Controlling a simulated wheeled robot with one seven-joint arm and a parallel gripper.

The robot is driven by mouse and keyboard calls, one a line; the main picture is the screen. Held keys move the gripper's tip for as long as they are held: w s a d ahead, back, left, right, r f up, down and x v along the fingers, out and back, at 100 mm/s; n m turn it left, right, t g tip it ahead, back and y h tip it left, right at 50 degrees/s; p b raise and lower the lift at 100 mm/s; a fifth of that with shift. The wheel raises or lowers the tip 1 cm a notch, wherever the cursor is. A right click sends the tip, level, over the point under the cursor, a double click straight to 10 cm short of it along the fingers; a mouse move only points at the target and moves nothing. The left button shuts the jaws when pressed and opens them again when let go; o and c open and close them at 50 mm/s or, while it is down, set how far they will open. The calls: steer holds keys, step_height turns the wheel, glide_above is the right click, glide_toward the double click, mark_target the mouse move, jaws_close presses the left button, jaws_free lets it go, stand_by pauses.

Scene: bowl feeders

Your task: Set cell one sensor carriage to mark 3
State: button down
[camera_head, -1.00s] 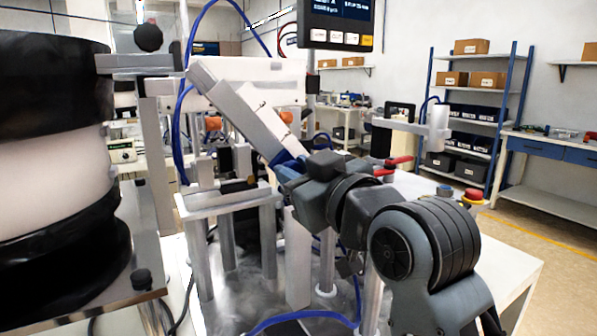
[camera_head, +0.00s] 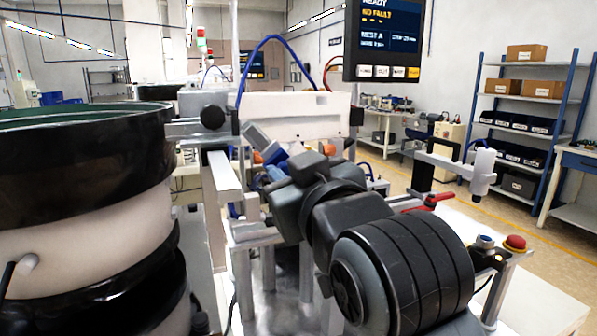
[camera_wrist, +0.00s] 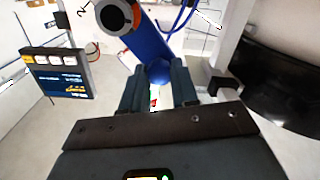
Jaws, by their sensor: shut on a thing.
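In the wrist view, my gripper (camera_wrist: 157,82) has its two dark fingers on either side of a rounded blue knob (camera_wrist: 158,71). The knob sits at the end of a blue bar (camera_wrist: 150,42) with an orange and dark round hub (camera_wrist: 112,16). In the head view, my arm reaches to the white feeder-track housing (camera_head: 297,117), and a blue part (camera_head: 276,172) shows beside the gripper end. My wrist hides most of the grip there. I cannot make out the sensor carriage's scale or mark 3 in either view.
A large black and white bowl feeder (camera_head: 80,205) stands close at left. A display (camera_head: 388,40) reading READY, NO FAULT hangs above. At right are a red lever (camera_head: 428,203), a white cylinder on a post (camera_head: 483,170) and a red button (camera_head: 514,243).

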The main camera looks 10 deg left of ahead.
steer(key=shift+s+a+r, duration=0.15)
steer(key=shift+r, duration=0.15)
steer(key=c, duration=1.2)
jaws_free()
steer(key=o, duration=0.3)
steer(key=shift+f, duration=0.15)
steer(key=shift+o, duration=0.2)
steer(key=b+v, duration=0.1)
steer(key=v, duration=0.6)
steer(key=shift+s+d, duration=0.25)
steer(key=shift+s, duration=0.05)
